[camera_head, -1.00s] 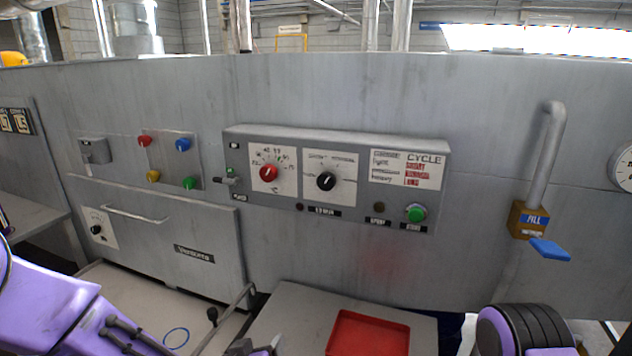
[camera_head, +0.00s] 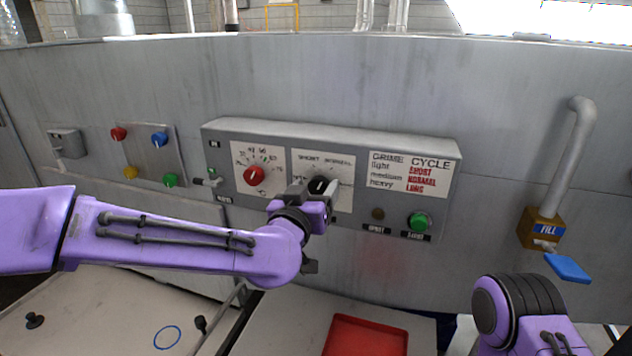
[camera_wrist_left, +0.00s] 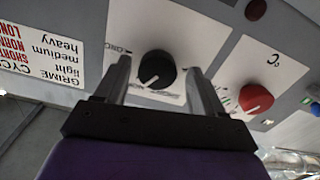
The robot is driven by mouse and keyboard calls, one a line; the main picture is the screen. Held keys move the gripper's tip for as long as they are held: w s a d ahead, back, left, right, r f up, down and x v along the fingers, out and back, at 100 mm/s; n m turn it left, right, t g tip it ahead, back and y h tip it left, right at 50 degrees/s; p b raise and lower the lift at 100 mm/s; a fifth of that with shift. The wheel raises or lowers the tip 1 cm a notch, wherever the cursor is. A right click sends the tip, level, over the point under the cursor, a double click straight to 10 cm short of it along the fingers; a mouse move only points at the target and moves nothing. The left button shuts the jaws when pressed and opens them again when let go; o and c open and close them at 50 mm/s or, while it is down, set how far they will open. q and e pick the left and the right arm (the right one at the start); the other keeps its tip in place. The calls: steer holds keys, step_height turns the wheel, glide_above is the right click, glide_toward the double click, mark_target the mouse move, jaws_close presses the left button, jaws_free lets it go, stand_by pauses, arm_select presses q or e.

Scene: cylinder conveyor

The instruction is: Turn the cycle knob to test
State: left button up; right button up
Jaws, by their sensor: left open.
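The black cycle knob (camera_head: 318,186) sits on a white plate on the grey control panel (camera_head: 400,143), with small lettering around it that I cannot fully read. My left gripper (camera_head: 316,188) is in front of it, with one finger on each side. In the left wrist view the black knob (camera_wrist_left: 157,69) shows between the two open fingers (camera_wrist_left: 158,72), with a gap on both sides. Its white pointer line points down and to the left in that view. My right gripper is out of view; only part of my right arm shows.
A red temperature knob (camera_head: 254,176) is close on the left of the cycle knob. A green button (camera_head: 418,222) is at the panel's lower right. A red tray (camera_head: 366,337) lies below. A fill tap with a blue lever (camera_head: 568,268) is at right.

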arm_select(q)
steer(key=shift+w+d, duration=0.2)
steer(key=shift+s+r, duration=0.1)
steer(key=shift+c, duration=0.3)
steer(key=c, duration=1)
